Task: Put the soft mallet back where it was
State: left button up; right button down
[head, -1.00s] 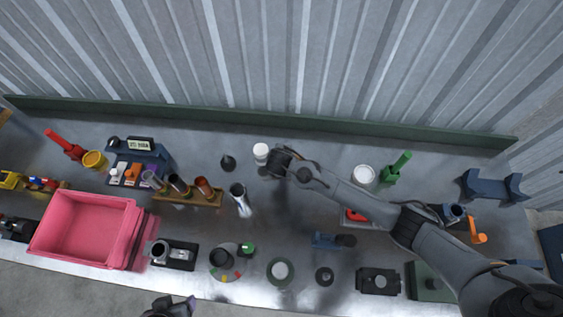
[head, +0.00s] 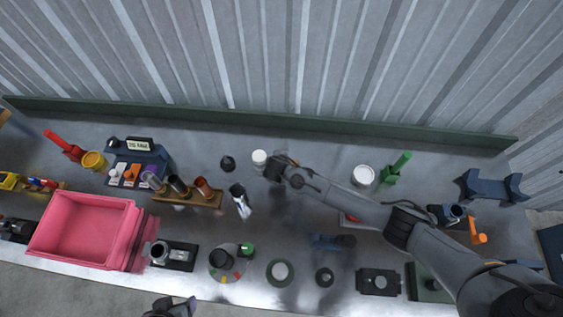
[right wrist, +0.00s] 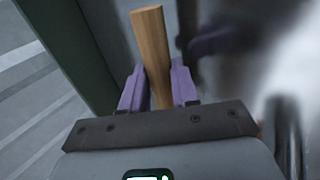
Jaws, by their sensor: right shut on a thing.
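My right gripper (head: 273,168) is at the middle of the bench toward the back. In the right wrist view its purple fingers (right wrist: 158,92) are shut on the wooden handle (right wrist: 150,50) of the soft mallet. In the head view the mallet's white head (head: 260,157) shows just left of the gripper, while the handle is hidden by it. The mallet's exact height over the bench is hard to tell. My left gripper (head: 172,307) is at the bottom edge of the head view, away from the mallet; its jaws are unclear.
A dark cone-like piece (head: 228,163) stands left of the mallet head. A wooden rack with tubes (head: 190,197) and a shiny metal tube (head: 240,200) are nearer the front left. A white round container (head: 363,175) and green tool (head: 396,168) are at right. A pink bin (head: 85,228) is far left.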

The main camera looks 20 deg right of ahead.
jog(key=c, duration=0.8)
grip_release()
jog(key=shift+c, duration=0.2)
jog(key=shift+r, duration=0.1)
jog(key=shift+s+a+r, duration=0.2)
jog(key=shift+r, duration=0.3)
jog(key=p+v, duration=0.1)
jog(key=v, duration=1)
jog(key=shift+d, duration=0.1)
